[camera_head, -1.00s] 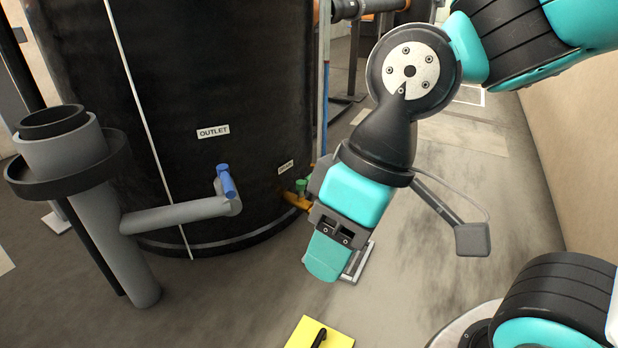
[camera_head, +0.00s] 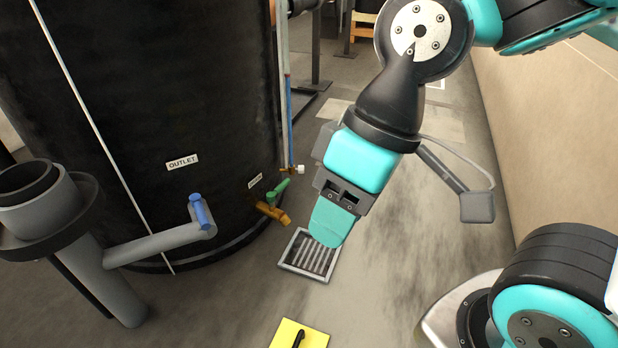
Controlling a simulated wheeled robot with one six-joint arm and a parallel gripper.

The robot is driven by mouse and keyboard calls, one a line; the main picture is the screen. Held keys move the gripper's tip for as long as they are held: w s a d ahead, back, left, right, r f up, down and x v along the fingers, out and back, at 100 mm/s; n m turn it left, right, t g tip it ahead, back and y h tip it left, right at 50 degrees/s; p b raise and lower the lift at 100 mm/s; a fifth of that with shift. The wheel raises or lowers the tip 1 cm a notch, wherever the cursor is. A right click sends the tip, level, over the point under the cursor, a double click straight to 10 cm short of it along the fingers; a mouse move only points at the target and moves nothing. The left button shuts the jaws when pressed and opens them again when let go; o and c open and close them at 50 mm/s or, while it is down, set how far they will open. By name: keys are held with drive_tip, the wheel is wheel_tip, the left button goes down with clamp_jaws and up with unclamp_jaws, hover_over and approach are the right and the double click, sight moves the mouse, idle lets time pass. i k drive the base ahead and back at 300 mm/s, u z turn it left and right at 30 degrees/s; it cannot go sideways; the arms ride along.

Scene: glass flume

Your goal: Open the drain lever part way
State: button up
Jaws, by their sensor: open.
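The drain lever (camera_head: 278,191) is a small green handle on an orange-brown valve spout (camera_head: 272,213), low on the right side of the black tank (camera_head: 165,110). A small drain label (camera_head: 255,181), hard to read, is just left of it. My gripper (camera_head: 328,235) points down to the right of the lever, apart from it. Its fingers are seen side-on, so the gap between them is hidden. Nothing shows held in it.
A blue-handled outlet valve (camera_head: 201,211) on a grey pipe (camera_head: 160,243) stands left of the drain valve. A floor grate (camera_head: 308,257) lies below my gripper. A yellow pad (camera_head: 299,334) with a black object lies in front. A wall (camera_head: 560,120) bounds the right.

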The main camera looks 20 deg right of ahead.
sight(270, 195)
drive_tip(key=z, duration=2.4)
drive_tip(key=k, duration=0.3)
drive_tip(key=u, duration=2.7)
drive_tip(key=i, duration=0.5)
drive_tip(key=u, duration=0.15)
